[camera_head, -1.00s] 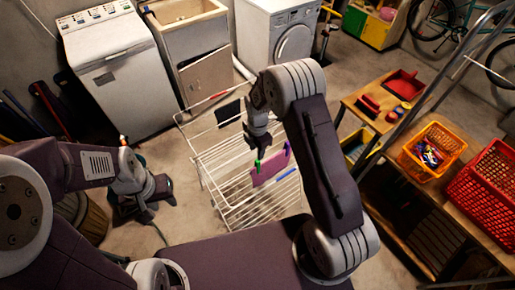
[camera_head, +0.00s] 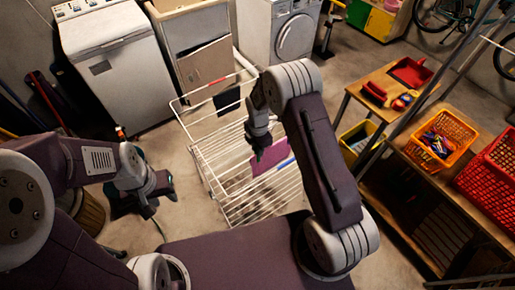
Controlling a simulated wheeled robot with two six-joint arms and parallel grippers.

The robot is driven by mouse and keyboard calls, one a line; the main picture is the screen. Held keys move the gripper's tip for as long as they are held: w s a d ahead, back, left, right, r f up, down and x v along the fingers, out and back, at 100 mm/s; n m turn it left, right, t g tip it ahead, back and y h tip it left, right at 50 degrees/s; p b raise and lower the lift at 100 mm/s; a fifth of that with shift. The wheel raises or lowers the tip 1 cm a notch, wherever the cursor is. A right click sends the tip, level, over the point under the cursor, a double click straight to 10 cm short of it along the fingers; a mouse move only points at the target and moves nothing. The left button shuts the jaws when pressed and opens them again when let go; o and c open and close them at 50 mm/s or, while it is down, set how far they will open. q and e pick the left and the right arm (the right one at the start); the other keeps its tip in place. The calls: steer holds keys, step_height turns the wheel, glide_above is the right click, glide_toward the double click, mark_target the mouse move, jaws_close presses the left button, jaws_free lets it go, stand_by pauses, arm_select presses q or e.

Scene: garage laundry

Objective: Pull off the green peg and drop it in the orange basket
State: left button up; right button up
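The drying rack (camera_head: 246,213) stands on the floor in the middle, with a purple cloth (camera_head: 272,161) hung over its wires. My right gripper (camera_head: 259,154) points down at the cloth's left end. Its dark fingertips are small, and I cannot tell whether they are open or shut. I cannot make out the green peg now; it may be hidden by the gripper. The orange basket (camera_head: 429,158) stands on the wooden bench at the right, with several coloured pegs inside. My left gripper (camera_head: 158,186) is low at the left, away from the rack; its finger state is unclear.
A red basket (camera_head: 488,185) stands beside the orange one. A small wooden table (camera_head: 391,85) holds a red dustpan (camera_head: 410,72). A metal rail crosses in front of the bench. A washing machine (camera_head: 118,70) and sink cabinet (camera_head: 203,62) stand behind the rack.

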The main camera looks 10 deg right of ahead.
jaws_close()
steer(key=shift+r+p, duration=2.4)
steer(key=shift+r, duration=0.65)
